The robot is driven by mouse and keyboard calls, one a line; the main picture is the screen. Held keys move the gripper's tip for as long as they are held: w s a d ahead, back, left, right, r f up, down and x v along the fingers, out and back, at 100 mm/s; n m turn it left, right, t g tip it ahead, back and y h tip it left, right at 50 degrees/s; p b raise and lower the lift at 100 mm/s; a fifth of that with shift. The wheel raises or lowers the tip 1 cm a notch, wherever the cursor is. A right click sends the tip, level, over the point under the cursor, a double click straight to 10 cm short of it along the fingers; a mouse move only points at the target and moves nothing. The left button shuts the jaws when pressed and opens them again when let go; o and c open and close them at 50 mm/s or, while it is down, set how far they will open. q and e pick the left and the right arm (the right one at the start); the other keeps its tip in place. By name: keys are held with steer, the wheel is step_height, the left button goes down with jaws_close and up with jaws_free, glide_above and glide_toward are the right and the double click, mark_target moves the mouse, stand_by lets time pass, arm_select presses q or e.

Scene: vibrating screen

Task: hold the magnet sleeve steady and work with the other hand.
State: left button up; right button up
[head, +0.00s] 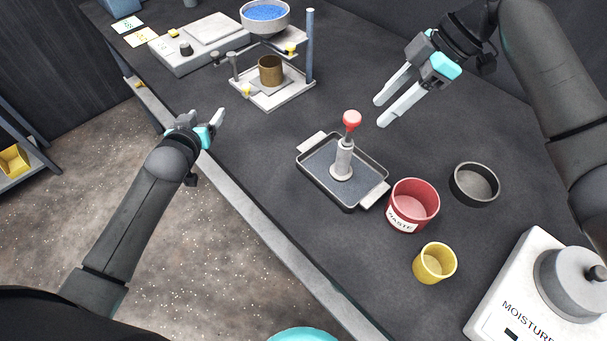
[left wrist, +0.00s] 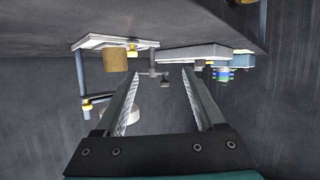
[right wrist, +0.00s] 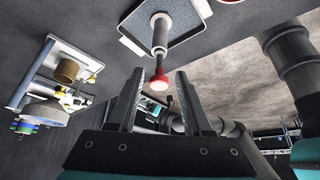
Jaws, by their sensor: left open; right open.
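The magnet sleeve (head: 343,157) is a grey upright cylinder with a wide foot and a red ball knob (head: 351,119) on top. It stands in a shallow dark tray (head: 313,183) of grey granules with light handles. My right gripper (head: 379,112) is open and empty, above and to the right of the knob. In the right wrist view the sleeve (right wrist: 160,35) points its knob (right wrist: 159,83) toward the gap between the fingers, apart from them. My left gripper (head: 220,123) is open and empty over the bench's near edge, left of the tray. The sleeve is not visible in the left wrist view.
A red waste cup (head: 427,200), yellow cup (head: 435,263), dark ring dish (head: 474,183) and moisture meter (head: 517,284) stand right of the tray. Behind are a stand with a brass cup (head: 270,70) and a bowl of blue beads (head: 265,14). Bench left of the tray is clear.

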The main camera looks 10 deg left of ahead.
arm_select(q)
steer(key=s+d+r+m+h, duration=0.25)
steer(key=d+m+h, duration=0.3)
steer(key=d, duration=0.75)
steer(key=m+g+h, duration=0.3)
steer(key=m+h, duration=0.2)
glide_toward(350, 159)
steer(key=a, duration=0.1)
steer(key=s+a+f, duration=0.1)
steer(key=shift+a+f, duration=0.1)
steer(key=shift+a, duration=0.2)
steer(key=shift+w+d+f, duration=0.15)
steer(key=shift+w+d, duration=0.15)
steer(key=shift+d, duration=0.1)
steer(key=x, duration=1.4)
steer(key=shift+w, duration=0.25)
steer(key=shift+c, duration=0.3)
jaws_close()
steer(key=shift+s+f, duration=0.15)
